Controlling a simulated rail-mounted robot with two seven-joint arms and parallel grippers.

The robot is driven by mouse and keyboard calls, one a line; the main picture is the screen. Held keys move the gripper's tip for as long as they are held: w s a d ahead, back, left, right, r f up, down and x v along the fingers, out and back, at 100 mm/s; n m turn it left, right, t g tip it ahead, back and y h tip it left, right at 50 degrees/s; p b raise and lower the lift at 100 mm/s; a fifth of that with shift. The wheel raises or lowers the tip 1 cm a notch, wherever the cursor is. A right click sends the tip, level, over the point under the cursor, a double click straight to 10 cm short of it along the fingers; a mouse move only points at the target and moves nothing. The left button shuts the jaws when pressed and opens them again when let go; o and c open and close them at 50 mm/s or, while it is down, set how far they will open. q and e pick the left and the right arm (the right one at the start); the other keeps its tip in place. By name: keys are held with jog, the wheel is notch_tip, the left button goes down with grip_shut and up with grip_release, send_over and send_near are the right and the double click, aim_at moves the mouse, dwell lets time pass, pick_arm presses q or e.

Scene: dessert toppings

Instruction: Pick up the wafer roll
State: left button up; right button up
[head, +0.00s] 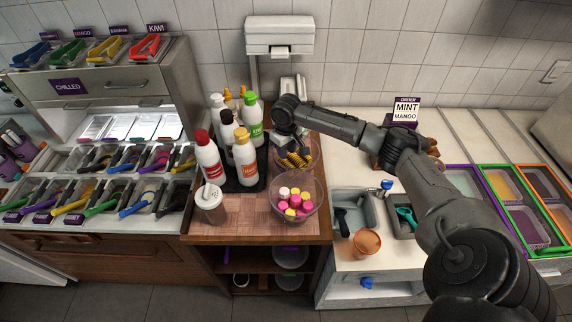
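Several yellow-brown wafer rolls with dark stripes (298,159) lie in a clear bowl (309,149) at the back right of the wooden counter. My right arm reaches in from the right, and my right gripper (291,142) is over the bowl, just above or at the rolls. Its dark wrist and fingers hide part of the bowl. The fingers are too small and dark to show whether they are apart or touch a roll. My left gripper is not in view.
A clear bowl of pink, white and yellow sweets (316,209) stands in front. Sauce bottles (244,160) crowd the dark tray on the left. A shaker (210,204) stands at the front left. An order sign (405,111) is at the back right.

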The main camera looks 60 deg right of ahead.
aim_at(286, 162)
jog(key=shift+f, duration=2.9)
jog(key=c, duration=0.4)
